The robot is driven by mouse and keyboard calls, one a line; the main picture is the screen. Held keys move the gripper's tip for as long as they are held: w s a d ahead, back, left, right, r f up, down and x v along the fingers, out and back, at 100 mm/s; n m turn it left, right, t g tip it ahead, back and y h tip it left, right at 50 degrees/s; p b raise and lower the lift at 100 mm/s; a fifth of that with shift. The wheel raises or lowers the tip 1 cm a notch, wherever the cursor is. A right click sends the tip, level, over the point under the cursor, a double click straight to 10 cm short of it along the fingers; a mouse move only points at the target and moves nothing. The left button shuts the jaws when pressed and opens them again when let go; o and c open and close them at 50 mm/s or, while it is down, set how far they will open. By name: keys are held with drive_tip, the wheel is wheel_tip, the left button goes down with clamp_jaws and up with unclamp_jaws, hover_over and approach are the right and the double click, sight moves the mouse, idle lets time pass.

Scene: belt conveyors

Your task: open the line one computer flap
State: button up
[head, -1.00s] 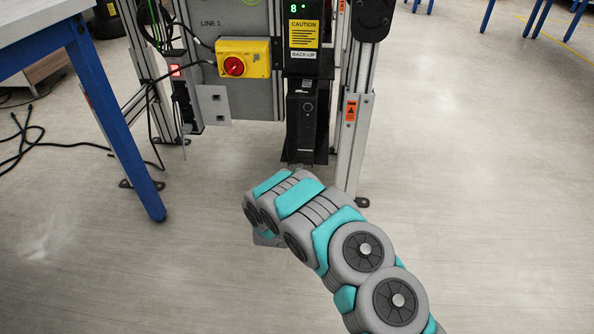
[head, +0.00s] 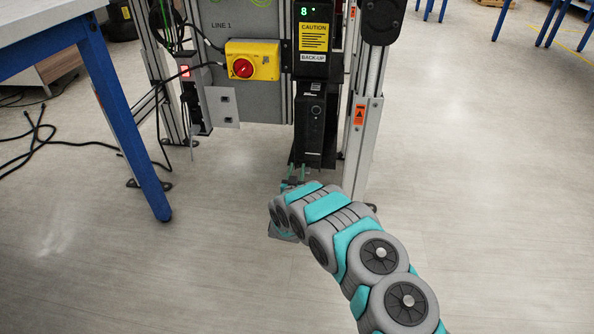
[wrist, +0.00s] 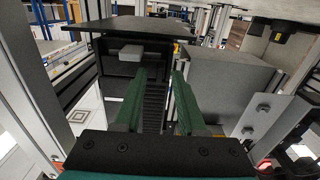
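The line one computer (head: 315,122) is a narrow black upright unit with a round button, mounted low on the LINE 1 frame below the BACK-UP panel. I cannot make out a separate flap edge on it in the head view. My gripper (head: 296,172) is just below and in front of the computer's lower end, its green fingers pointing at the frame. In the wrist view my gripper (wrist: 158,84) is open, with nothing between the fingers. A dark box (wrist: 112,68) with a small grey block (wrist: 132,53) lies beyond the fingertips; contact cannot be told.
A yellow box with a red switch (head: 243,67) is left of the computer. A metal post (head: 362,140) stands close on the right. A blue table leg (head: 125,130) and black cables (head: 40,140) are at left.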

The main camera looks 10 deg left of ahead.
clamp_jaws()
idle(0.3)
idle(1.2)
